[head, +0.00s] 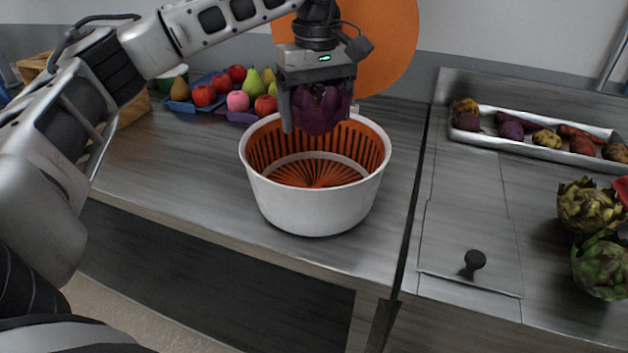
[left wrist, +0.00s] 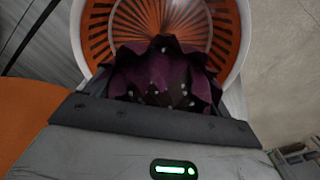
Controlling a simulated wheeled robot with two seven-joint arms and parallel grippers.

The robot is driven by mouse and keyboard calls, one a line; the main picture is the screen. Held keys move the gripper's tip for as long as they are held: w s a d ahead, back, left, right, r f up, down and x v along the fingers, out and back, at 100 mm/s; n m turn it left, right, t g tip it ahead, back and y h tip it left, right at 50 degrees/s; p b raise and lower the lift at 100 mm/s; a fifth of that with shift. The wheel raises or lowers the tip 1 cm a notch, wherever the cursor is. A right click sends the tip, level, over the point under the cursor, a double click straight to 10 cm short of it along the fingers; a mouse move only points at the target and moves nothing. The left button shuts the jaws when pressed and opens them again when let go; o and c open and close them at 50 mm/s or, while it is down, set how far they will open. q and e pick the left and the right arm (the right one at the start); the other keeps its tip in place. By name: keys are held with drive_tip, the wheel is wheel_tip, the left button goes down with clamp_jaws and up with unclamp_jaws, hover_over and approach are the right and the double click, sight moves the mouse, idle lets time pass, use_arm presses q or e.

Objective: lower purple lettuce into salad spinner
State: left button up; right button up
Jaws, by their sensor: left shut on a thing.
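The salad spinner (head: 310,208) is a white bowl with an orange slotted basket inside, standing on the metal counter. The purple lettuce (head: 321,109) is dark purple and leafy. My left gripper (head: 318,112) is shut on it and holds it over the back part of the spinner's opening, around rim height. In the left wrist view the lettuce (left wrist: 163,78) shows in front of the orange basket (left wrist: 210,22), with the white rim around it. The gripper hides part of the lettuce. The basket floor that I can see is empty. My right gripper is not in view.
A large orange disc (head: 388,45) stands behind the spinner. A blue tray (head: 182,105) of apples and pears lies at the back left.

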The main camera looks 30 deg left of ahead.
sight(317, 129)
use_arm(q)
drive_tip(key=shift+f+b, duration=0.65)
drive_tip(key=shift+f, duration=0.55)
drive_tip(key=shift+f+b, duration=0.35)
drive_tip(key=shift+f, duration=0.25)
drive_tip(key=shift+f+b, duration=0.4)
drive_tip(key=shift+f, duration=0.25)
drive_tip(key=shift+f+b, duration=1.05)
drive_tip(key=shift+f, duration=0.85)
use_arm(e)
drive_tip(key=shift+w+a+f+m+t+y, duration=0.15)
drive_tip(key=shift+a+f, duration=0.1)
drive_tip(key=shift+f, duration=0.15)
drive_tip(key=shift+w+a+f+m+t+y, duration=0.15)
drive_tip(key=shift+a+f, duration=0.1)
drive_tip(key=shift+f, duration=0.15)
use_arm(q)
drive_tip(key=shift+f+b, duration=0.55)
drive_tip(key=shift+f, duration=0.1)
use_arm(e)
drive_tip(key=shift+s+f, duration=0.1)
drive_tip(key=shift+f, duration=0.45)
use_arm(q)
drive_tip(key=shift+f+b, duration=1.15)
drive_tip(key=shift+f, duration=0.7)
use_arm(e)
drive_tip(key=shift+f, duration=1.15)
